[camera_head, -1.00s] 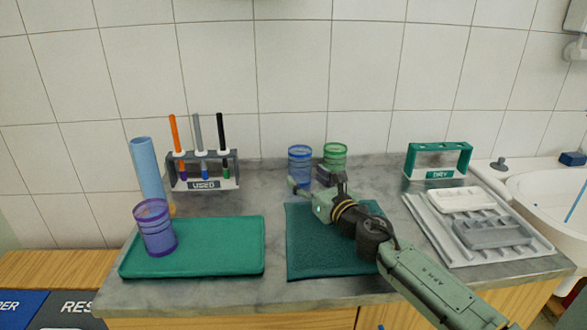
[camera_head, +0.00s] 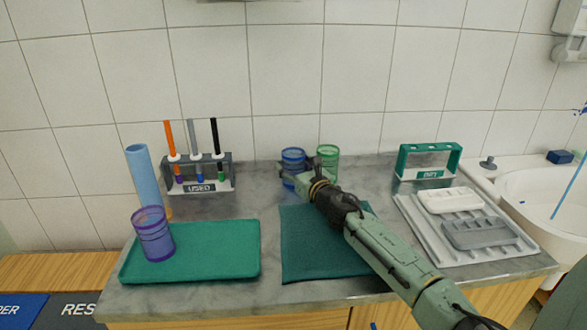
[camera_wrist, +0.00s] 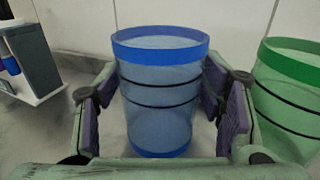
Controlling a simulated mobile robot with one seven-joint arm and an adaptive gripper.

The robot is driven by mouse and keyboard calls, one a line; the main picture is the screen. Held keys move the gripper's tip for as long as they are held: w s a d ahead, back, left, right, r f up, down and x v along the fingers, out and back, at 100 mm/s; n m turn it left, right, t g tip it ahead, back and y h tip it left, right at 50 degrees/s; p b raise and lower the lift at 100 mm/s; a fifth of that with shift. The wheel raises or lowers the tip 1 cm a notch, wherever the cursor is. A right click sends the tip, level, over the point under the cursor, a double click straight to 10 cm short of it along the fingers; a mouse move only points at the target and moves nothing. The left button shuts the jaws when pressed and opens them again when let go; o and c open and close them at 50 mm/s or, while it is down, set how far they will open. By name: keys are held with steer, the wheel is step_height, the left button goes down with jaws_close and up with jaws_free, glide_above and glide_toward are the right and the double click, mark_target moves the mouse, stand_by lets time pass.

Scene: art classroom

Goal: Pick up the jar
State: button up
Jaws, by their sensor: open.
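A clear blue jar (camera_wrist: 160,100) with a blue rim and base and dark bands stands upright between the two open fingers of my gripper (camera_wrist: 164,112) in the wrist view. A gap shows on the left side; on the right the finger pad is very close, and I cannot tell whether it touches. In the head view the blue jar (camera_head: 292,157) is at the back of the counter, its lower part partly hidden by my gripper (camera_head: 300,179). A green jar (camera_head: 328,158) stands just to its right. A purple jar (camera_head: 153,234) stands on the green tray at the left.
The green tray (camera_head: 215,250) and a dark teal mat (camera_head: 310,258) lie in front. A "DRY" rack (camera_head: 428,174) and a white drying tray (camera_head: 480,257) are at right. A tiled wall (camera_head: 290,60) stands behind.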

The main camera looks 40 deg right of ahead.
steer(key=shift+c, duration=0.4)
steer(key=c, duration=0.8)
steer(key=shift+c, duration=0.2)
steer(key=shift+r, duration=0.15)
